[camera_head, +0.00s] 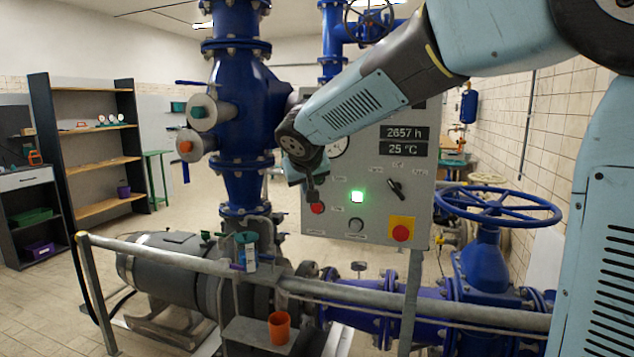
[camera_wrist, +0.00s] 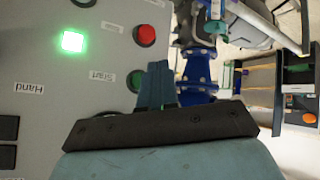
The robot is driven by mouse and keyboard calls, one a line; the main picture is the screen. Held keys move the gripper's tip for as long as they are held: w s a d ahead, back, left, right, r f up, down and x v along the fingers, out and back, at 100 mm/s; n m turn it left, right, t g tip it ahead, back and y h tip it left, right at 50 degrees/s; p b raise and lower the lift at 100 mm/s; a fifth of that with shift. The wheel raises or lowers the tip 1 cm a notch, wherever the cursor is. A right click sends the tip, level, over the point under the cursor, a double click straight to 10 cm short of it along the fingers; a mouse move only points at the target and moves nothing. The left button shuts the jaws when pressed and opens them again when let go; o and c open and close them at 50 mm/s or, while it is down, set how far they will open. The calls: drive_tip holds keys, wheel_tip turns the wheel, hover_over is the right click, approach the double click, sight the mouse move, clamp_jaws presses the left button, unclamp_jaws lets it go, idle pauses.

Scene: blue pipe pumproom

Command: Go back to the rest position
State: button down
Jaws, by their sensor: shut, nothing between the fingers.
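My gripper (camera_head: 313,190) is in front of the grey control panel (camera_head: 375,225), near its left edge, with its fingers pointing down beside the red button (camera_head: 317,208). In the wrist view my gripper (camera_wrist: 156,75) is shut and empty, its fingers together. They partly cover a round button (camera_wrist: 136,81) beside the label "Start". The red button (camera_wrist: 144,35) and a lit green square lamp (camera_wrist: 72,41) show beyond the fingertips. Whether the fingers touch the panel I cannot tell. My arm reaches in from the upper right.
A metal railing (camera_head: 330,289) crosses in front of the pump (camera_head: 172,272). A blue handwheel (camera_head: 497,207) stands to the right of the panel. An orange cup (camera_head: 279,327) is on a small ledge at the railing. A shelf unit (camera_head: 92,148) stands at the left.

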drive_tip(key=shift+d, duration=0.1)
drive_tip(key=s+d+m+g+h, duration=0.1)
drive_tip(key=s+d+m+g, duration=0.1)
drive_tip(key=s+d, duration=1.35)
drive_tip(key=s+d+f+g, duration=0.1)
drive_tip(key=s+d+f, duration=0.2)
drive_tip(key=s, duration=0.4)
drive_tip(key=s+d+f+m+y, duration=0.1)
drive_tip(key=s+d+f, duration=0.2)
drive_tip(key=s, duration=0.5)
drive_tip(key=shift+s+d+f+g, duration=0.2)
drive_tip(key=shift+s+g, duration=0.05)
drive_tip(key=shift+g, duration=0.15)
